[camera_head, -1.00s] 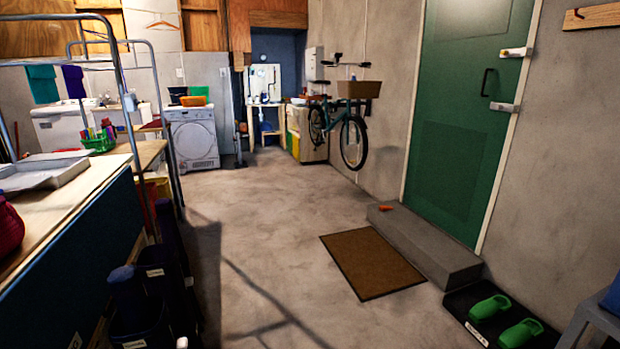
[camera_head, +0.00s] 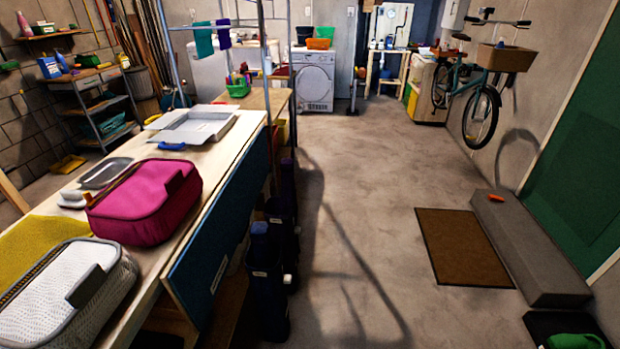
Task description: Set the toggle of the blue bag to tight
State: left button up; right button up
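No blue bag can be made out for certain in the head view. A magenta bag (camera_head: 144,203) with a dark tab on its side lies on the long workbench (camera_head: 222,161) at the left. A white textured bag (camera_head: 66,293) with a grey tab lies nearer, at the lower left. No toggle is clear enough to read. Dark blue upright containers (camera_head: 268,275) stand on the floor beside the bench; I cannot tell whether any is a bag. Neither of my grippers is in view.
A grey tray (camera_head: 194,127), a smaller tray (camera_head: 105,173) and a yellow cloth (camera_head: 38,250) lie on the bench. Open concrete floor (camera_head: 375,190) runs right of the bench. A brown mat (camera_head: 462,247), a concrete step (camera_head: 525,245) and a hanging bicycle (camera_head: 480,115) are at the right.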

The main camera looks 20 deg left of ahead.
aim_at(287, 280)
jog(key=u, duration=1.1)
jog(key=k+l+z, duration=0.1)
jog(key=k+l, duration=0.15)
jog(key=k, duration=0.05)
